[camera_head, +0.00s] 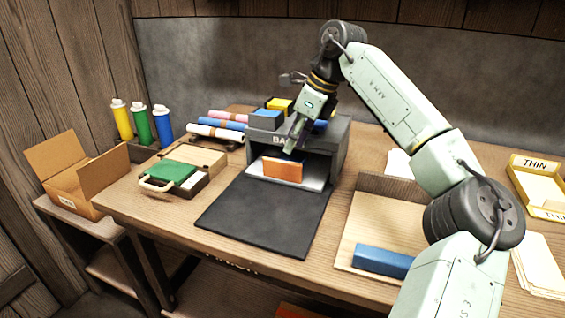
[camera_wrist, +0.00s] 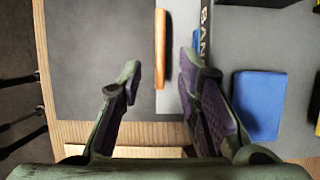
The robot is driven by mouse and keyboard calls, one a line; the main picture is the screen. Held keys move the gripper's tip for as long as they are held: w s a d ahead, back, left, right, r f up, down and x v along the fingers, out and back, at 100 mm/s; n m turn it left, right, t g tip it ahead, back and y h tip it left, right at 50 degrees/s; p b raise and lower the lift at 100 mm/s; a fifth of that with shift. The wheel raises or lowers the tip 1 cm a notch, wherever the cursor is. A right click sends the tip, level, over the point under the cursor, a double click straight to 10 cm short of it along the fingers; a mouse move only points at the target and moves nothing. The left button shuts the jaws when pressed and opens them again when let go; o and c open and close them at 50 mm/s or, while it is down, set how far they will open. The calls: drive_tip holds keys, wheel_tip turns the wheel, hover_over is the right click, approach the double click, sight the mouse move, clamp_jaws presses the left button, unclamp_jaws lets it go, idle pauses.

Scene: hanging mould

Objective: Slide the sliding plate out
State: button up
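The light grey sliding plate (camera_head: 316,172) sticks out of the front opening of a dark grey machine (camera_head: 338,146) lettered "BA...". An orange upright piece (camera_head: 282,169) stands on the plate's front part. In the wrist view the plate (camera_wrist: 172,100) is a pale strip beside the thin orange piece (camera_wrist: 161,48). My gripper (camera_head: 293,140) is above the plate, at the machine's front. In the wrist view my gripper (camera_wrist: 160,72) is open, with a finger on either side of the orange piece's line. I see no contact; the fingertips' height over it is unclear.
A black mat (camera_head: 262,212) lies clear in front of the machine. Blue (camera_head: 264,119) and yellow (camera_head: 280,105) blocks sit on the machine's top. A wooden tray with a blue bar (camera_head: 382,261) is at right. A green-topped case (camera_head: 172,174) and rolls are at left.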

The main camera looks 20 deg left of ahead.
sight(283, 161)
drive_tip(key=x, duration=0.8)
drive_tip(key=shift+a+p, duration=0.1)
drive_tip(key=shift+p, duration=0.2)
clamp_jaws()
idle(0.4)
